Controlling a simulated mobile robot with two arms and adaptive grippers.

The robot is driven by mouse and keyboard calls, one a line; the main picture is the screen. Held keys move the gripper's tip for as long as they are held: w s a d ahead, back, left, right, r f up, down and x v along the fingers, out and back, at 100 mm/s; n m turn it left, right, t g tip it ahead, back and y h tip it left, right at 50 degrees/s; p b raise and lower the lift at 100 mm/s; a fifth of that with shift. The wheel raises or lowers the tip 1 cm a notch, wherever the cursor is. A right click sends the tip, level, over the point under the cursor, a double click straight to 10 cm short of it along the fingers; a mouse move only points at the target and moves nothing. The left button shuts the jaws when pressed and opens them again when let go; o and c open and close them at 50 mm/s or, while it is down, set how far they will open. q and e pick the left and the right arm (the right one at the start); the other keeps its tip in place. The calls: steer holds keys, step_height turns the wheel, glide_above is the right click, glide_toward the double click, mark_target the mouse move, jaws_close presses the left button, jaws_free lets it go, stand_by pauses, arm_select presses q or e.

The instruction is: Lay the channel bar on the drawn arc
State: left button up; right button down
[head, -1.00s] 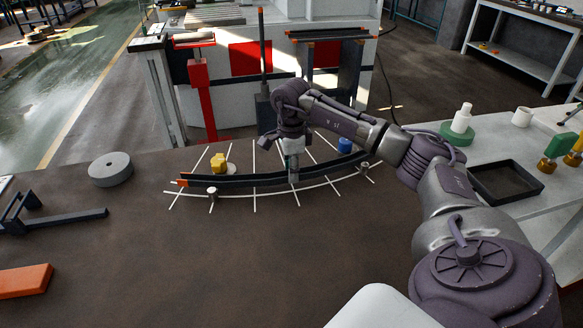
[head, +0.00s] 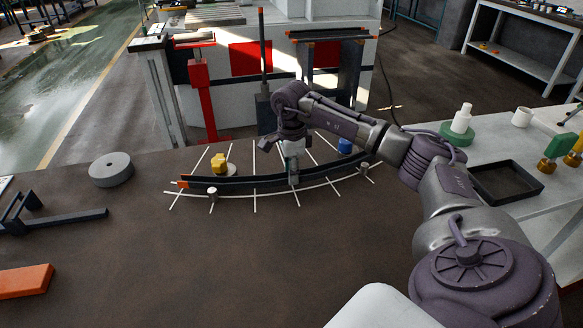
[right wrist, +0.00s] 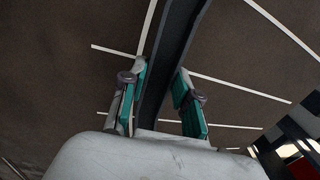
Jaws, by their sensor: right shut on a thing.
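The channel bar (head: 245,182) is a long, dark, slightly curved bar with an orange left end. It is at the white drawn arc (head: 262,208), and its curve runs close to the painted line. Whether it touches the table I cannot tell. My right gripper (head: 293,176) is shut on the bar near its middle. In the right wrist view the bar (right wrist: 178,50) runs between the two teal-padded fingers of the right gripper (right wrist: 161,98). Small metal pegs stand by the arc, one at the left (head: 212,193) and one at the right (head: 364,167). My left gripper is out of view.
A yellow knob (head: 218,162) and a blue one (head: 345,145) stand behind the bar. A grey disc (head: 110,169), a dark metal bracket (head: 60,218) and an orange block (head: 24,281) lie to the left. A black tray (head: 505,182) is at the right. The table's front middle is clear.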

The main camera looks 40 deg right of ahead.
steer(key=shift+f, duration=0.6)
stand_by(1.0)
steer(key=c, duration=0.8)
jaws_free()
steer(key=shift+o, duration=0.2)
step_height(320, 180, up, 12)
steer(key=shift+a, duration=0.1)
